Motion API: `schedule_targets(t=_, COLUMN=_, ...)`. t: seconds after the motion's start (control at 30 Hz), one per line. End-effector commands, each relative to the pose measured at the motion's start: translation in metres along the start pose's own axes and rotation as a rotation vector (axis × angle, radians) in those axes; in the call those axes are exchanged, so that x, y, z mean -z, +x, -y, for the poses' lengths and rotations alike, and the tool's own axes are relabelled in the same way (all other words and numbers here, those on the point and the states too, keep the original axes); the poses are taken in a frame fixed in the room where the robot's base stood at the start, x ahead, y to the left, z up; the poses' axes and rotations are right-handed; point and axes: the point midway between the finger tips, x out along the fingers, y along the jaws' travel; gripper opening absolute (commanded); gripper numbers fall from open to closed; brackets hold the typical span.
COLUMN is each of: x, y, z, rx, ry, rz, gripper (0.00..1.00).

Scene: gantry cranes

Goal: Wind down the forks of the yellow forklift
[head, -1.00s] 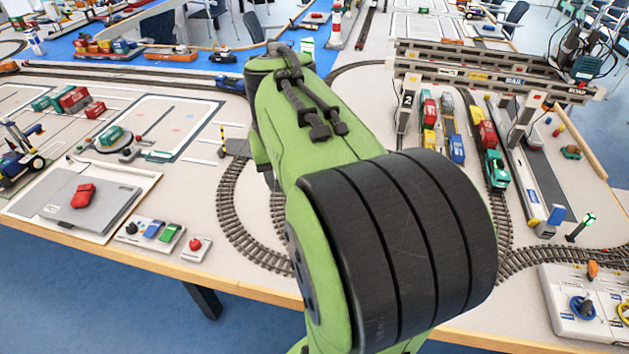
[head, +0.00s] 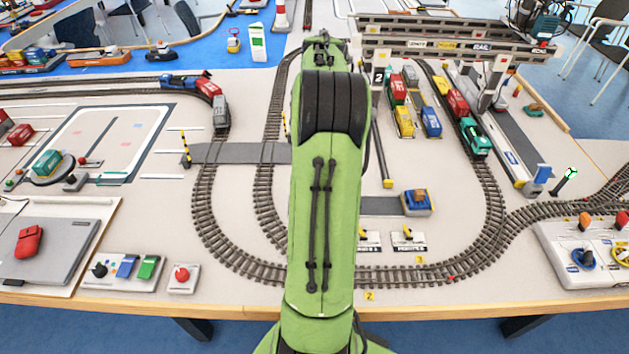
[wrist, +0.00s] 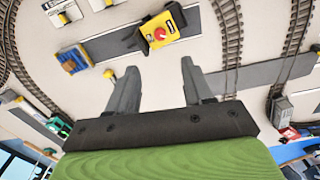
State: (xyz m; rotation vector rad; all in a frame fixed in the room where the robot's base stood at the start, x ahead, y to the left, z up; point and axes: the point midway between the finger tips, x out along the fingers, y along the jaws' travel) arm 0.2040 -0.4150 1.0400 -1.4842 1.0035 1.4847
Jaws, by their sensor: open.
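The yellow forklift (wrist: 160,28) shows at the top middle of the wrist view, with a red knob on top and dark parts on its left side. It stands on a grey road strip. How high its forks are cannot be told. My gripper (wrist: 157,72) is open and empty, its two fingers apart below the forklift in the picture and not touching it. In the head view my green arm hides the forklift and the gripper. A blue load on a tan pallet (head: 416,203) sits at the strip's right end; it also shows in the wrist view (wrist: 73,58).
Curved rail track (head: 490,200) surrounds the strip. Two small signs with yellow levers (head: 408,240) stand near it. A gantry crane (head: 455,45) spans wagons (head: 430,120) at the back right. Control boxes (head: 130,268) line the front edge.

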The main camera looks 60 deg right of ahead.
Motion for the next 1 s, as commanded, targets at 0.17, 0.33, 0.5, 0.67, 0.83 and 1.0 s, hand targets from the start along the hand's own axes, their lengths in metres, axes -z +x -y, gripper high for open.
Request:
schedule_targets(t=0.17, x=-0.001, y=0.044, z=0.000, rx=0.000, ry=0.000, rz=0.005, gripper=0.51)
schedule_targets(t=0.33, x=-0.002, y=0.088, z=0.000, rx=0.000, ry=-0.001, rz=0.005, gripper=0.51)
schedule_targets(t=0.5, x=-0.001, y=0.127, z=0.001, rx=-0.001, ry=-0.002, rz=0.003, gripper=0.51)
schedule_targets(t=0.67, x=-0.001, y=0.147, z=0.000, rx=-0.001, ry=-0.002, rz=0.001, gripper=0.51)
schedule_targets(t=0.83, x=-0.001, y=0.151, z=0.001, rx=-0.001, ry=-0.003, rz=-0.001, gripper=0.51)
schedule_targets(t=1.0, x=-0.001, y=0.150, z=0.001, rx=-0.001, ry=-0.003, rz=-0.001, gripper=0.46)
